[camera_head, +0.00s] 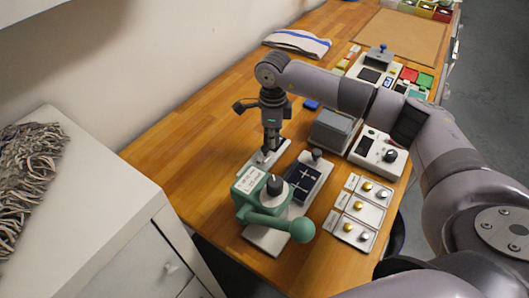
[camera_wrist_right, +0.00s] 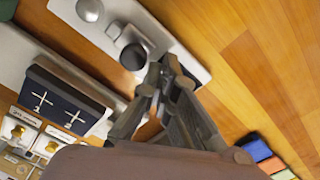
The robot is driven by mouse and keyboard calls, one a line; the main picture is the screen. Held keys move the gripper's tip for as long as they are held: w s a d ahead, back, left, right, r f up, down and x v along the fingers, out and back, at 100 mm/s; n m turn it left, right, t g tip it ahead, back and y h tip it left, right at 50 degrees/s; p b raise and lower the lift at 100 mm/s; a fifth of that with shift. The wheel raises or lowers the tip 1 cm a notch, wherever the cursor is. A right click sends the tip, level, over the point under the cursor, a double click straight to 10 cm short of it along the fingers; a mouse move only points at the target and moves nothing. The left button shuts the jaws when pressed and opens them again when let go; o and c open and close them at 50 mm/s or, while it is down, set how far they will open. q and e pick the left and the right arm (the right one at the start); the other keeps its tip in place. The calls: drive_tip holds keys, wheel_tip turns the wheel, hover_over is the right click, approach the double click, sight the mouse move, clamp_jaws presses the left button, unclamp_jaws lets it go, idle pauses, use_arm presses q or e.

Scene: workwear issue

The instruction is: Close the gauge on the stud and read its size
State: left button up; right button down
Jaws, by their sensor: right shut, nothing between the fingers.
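The gauge appears to be the pale plate (camera_head: 282,146) left of the middle of the bench; it also fills the upper part of the wrist view (camera_wrist_right: 195,62). A silver stud (camera_wrist_right: 88,10) stands upright on it, with a smaller pale peg (camera_wrist_right: 115,29) and a dark round knob (camera_wrist_right: 133,57) beside it. My right gripper (camera_head: 270,147) points down over this plate. In the wrist view its fingertips (camera_wrist_right: 162,66) are together and empty, close beside the dark knob; I cannot tell whether they touch it. No size reading is legible. My left gripper is not in view.
A green press (camera_head: 252,205) with a long lever stands in front of the plate. A dark pad with crosses (camera_head: 303,180) lies right of it. Trays (camera_head: 343,229) of brass and silver studs and a grey box (camera_head: 333,132) are farther right. Bare wood lies left.

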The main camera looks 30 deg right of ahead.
sight(265, 147)
drive_tip(key=shift+s+a, duration=0.4)
drive_tip(key=shift+a, duration=0.25)
drive_tip(key=shift+s+a, duration=0.35)
drive_tip(key=shift+a, duration=0.3)
idle(1.1)
drive_tip(key=shift+w+d, duration=0.3)
drive_tip(key=shift+d, duration=0.2)
wheel_tip(265, 147, up, 8)
drive_tip(key=p, duration=0.4)
idle(0.7)
idle(0.4)
